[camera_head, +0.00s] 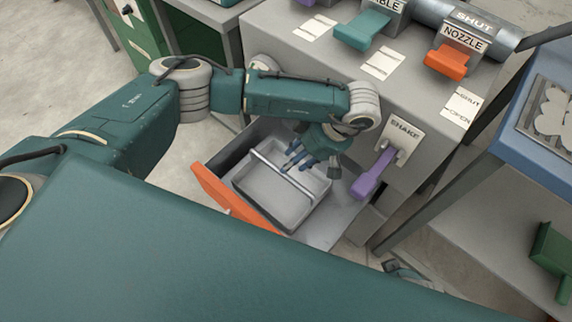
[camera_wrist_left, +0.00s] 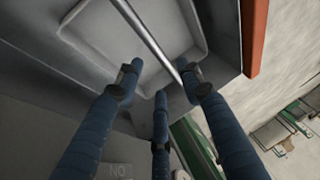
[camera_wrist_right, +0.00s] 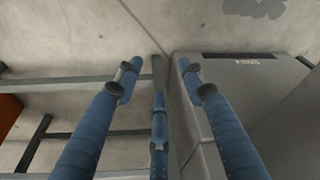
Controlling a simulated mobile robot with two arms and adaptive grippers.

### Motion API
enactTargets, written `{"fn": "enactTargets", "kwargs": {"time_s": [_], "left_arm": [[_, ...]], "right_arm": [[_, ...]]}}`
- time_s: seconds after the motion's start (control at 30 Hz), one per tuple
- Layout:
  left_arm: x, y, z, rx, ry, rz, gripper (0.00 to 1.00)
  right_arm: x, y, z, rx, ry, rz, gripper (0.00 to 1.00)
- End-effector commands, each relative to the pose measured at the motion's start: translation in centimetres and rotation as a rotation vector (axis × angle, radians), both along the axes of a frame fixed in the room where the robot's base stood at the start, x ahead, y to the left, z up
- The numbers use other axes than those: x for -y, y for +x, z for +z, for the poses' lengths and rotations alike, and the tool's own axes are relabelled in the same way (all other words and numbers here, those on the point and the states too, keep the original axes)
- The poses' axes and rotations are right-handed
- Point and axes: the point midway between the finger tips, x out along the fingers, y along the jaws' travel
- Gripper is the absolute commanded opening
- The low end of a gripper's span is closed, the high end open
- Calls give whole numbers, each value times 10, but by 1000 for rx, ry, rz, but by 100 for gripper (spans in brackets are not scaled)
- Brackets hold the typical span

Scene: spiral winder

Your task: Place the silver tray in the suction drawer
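The silver tray (camera_head: 262,203) is a shallow grey rectangular tray with a bar handle (camera_head: 283,175) across its top. It sits inside the pulled-out drawer, whose front (camera_head: 229,196) is orange. The tray (camera_wrist_left: 165,22) also shows in the left wrist view, with its bar (camera_wrist_left: 148,37) running toward the fingers. My left gripper (camera_head: 298,158) is just above the tray near the bar. Its fingers (camera_wrist_left: 160,85) are spread, and nothing is seen gripped between them. My right gripper (camera_wrist_right: 160,80) is open and empty in the right wrist view.
The grey machine above the drawer has a purple shake lever (camera_head: 373,177), an orange nozzle lever (camera_head: 447,62) and a teal lever (camera_head: 362,30). A blue table (camera_head: 540,125) stands at the right. A grey box (camera_wrist_right: 235,90) stands beside my right gripper.

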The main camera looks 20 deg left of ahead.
Motion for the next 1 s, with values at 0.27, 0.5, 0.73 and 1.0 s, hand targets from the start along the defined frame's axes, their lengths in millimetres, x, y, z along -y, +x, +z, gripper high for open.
{"fn": "enactTargets", "kwargs": {"time_s": [0.27,0.5,0.73,1.0], "left_arm": [[16,2,33,0,1,1,38],[17,2,36,-1,1,2,38],[17,2,36,0,1,1,38],[17,2,36,-1,2,1,38]], "right_arm": [[0,-3,-9,-5,0,1,40],[0,-3,-10,-6,0,1,40],[0,-3,-10,-7,-1,1,40],[0,-3,-10,-6,0,0,40]]}}
